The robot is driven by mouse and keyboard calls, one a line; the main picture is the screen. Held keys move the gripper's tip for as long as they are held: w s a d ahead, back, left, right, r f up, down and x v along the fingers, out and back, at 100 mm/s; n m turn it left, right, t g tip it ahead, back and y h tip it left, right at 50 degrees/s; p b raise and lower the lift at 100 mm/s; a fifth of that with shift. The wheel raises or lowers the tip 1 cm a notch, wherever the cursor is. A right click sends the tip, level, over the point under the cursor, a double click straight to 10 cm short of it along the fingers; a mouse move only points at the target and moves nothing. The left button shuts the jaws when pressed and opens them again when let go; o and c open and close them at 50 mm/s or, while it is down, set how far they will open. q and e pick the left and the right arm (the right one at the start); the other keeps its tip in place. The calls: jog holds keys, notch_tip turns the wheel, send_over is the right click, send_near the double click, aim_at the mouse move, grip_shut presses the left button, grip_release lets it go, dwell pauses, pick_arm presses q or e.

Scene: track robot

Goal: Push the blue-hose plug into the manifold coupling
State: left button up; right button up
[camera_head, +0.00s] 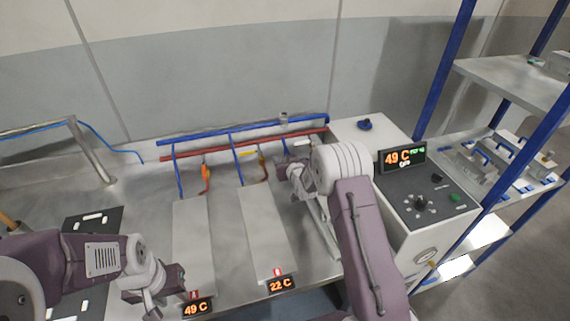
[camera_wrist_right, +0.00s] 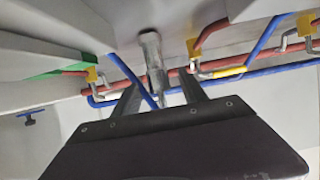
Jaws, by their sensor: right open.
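The manifold is a long blue pipe (camera_head: 225,131) above a red pipe (camera_head: 235,144) at the back of the bench. A small grey fitting (camera_head: 284,117) stands on the blue pipe's right part; it may be the coupling. My right gripper (camera_head: 284,173) is near the pipes' right end. In the right wrist view its fingers (camera_wrist_right: 158,95) are apart. A grey metal cylinder (camera_wrist_right: 151,52) shows between them, with a thin blue hose (camera_wrist_right: 133,78) alongside; I cannot tell whether it is the plug or the coupling, or whether they touch. My left gripper (camera_head: 160,302) is low at the left, its fingertips unclear.
Two pale slabs (camera_head: 193,235) (camera_head: 262,225) lie on the bench, with displays at their front ends. A control box (camera_head: 425,195) with a blue knob (camera_head: 365,124) stands right, beside blue-post shelving (camera_head: 440,80). A metal rail (camera_head: 95,150) and loose blue hose (camera_head: 120,150) are at the left.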

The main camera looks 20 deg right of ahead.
pick_arm(q)
jog(key=shift+s, duration=0.1)
pick_arm(e)
jog(key=shift+s+r, duration=0.1)
jog(key=shift+c, duration=0.9)
grip_shut()
